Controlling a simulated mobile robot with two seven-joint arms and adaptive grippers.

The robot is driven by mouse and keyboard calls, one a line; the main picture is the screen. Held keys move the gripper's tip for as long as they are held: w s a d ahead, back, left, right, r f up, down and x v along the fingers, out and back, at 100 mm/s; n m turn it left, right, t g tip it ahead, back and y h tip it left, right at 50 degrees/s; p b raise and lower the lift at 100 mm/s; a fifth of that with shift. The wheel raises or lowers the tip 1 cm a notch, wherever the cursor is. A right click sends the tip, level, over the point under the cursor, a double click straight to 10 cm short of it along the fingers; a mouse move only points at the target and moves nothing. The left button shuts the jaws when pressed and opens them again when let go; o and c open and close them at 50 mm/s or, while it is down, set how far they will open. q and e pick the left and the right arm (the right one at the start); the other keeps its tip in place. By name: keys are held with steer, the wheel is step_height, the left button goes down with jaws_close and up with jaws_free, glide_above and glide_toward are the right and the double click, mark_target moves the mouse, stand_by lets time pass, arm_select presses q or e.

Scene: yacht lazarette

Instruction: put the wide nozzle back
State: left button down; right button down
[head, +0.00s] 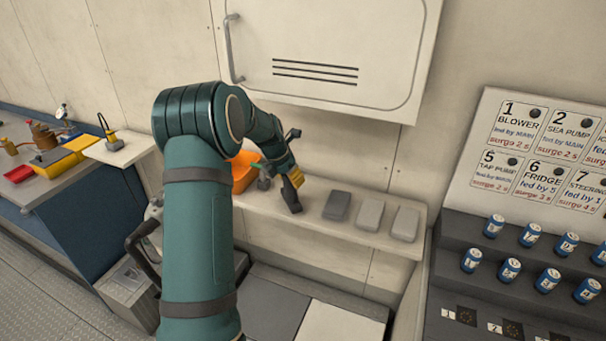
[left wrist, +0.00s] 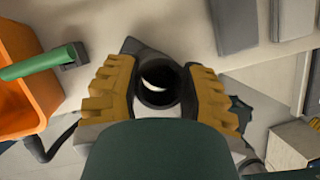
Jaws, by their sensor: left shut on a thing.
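My left gripper (head: 294,181) has yellow fingertips and is over the wall shelf, just right of an orange bin. It is shut on a dark, hollow nozzle (head: 289,200), whose lower end flares out below the fingers. In the left wrist view the fingertips (left wrist: 158,90) press on both sides of the nozzle's round open neck (left wrist: 158,75). The nozzle's wide end is partly hidden behind the fingers, and I cannot tell whether it touches the shelf. My right gripper is not in view.
Several grey blocks (head: 370,213) stand along the shelf (head: 315,230) to the right. A white cabinet (head: 320,50) hangs above. A numbered panel (head: 545,140) and blue cans are at far right.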

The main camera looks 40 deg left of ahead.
arm_select(q)
steer(key=shift+w, duration=0.65)
steer(key=w, duration=0.1)
steer(key=w+f, duration=0.1)
steer(key=w, duration=0.1)
steer(key=shift+w+d+f, duration=0.2)
steer(key=shift+w, duration=0.1)
steer(key=shift+f, duration=0.1)
steer(key=c, duration=0.5)
jaws_free()
steer(key=shift+f, duration=0.1)
